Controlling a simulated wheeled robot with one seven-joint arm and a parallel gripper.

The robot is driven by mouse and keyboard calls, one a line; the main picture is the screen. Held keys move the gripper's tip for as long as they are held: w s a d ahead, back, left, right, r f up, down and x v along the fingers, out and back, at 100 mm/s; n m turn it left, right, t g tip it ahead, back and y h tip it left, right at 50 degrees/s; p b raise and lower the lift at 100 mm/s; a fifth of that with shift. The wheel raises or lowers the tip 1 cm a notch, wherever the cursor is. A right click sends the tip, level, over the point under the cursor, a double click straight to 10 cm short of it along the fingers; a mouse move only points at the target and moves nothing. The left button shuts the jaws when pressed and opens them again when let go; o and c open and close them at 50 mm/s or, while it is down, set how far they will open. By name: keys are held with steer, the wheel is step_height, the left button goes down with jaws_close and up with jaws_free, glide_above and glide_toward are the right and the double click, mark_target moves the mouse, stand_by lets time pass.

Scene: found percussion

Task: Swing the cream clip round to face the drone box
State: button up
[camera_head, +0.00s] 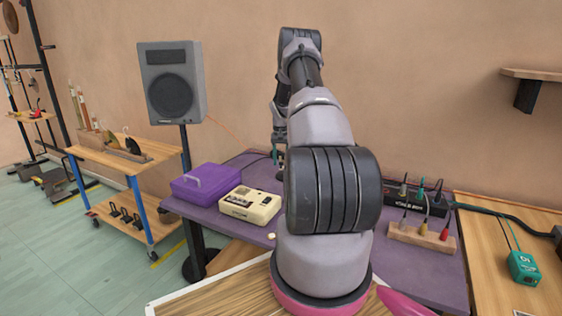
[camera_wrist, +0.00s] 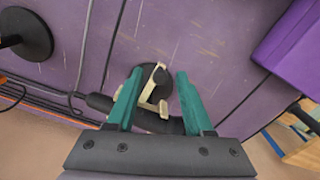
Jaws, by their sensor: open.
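The cream clip (camera_wrist: 150,92) shows in the wrist view, on a round black base (camera_wrist: 146,77) on the purple tabletop. It runs roughly up and down the picture, with a dark cylindrical part below it. My gripper (camera_wrist: 160,74) is open, its teal fingers on either side of the clip; I cannot tell whether they touch it. In the head view my gripper (camera_head: 277,157) is small, behind the table items, and the clip is hidden by my arm. No label shows which thing is the drone box. A purple box (camera_head: 200,183) with a handle stands left on the table.
A cream cassette machine (camera_head: 250,205) stands beside the purple box. A black socket box (camera_head: 415,197) and a wooden block with plugs (camera_head: 420,238) lie right of my arm. In the wrist view, another black disc (camera_wrist: 24,34) and cables lie left, and a purple block (camera_wrist: 292,50) stands right.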

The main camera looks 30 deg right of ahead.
jaws_close()
stand_by(1.5)
